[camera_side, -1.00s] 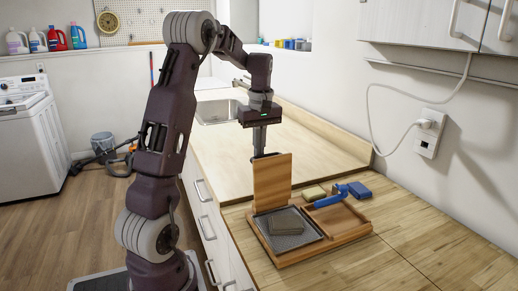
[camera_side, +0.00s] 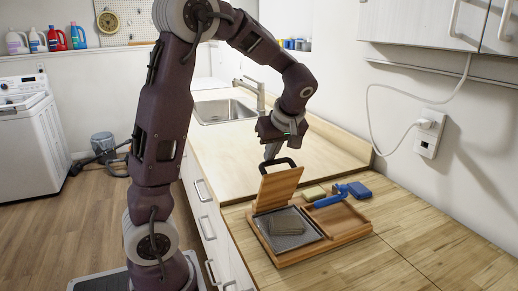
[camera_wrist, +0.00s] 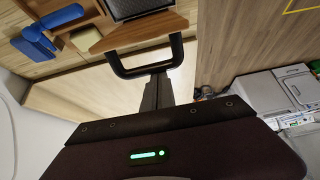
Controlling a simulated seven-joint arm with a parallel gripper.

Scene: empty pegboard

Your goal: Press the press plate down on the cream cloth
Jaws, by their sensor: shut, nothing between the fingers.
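The press plate (camera_side: 278,187) is a wooden board on the tray's far side, with a black handle (camera_side: 278,163) at its top.
The counter to the right is clear. The sink (camera_side: 222,110) is behind.

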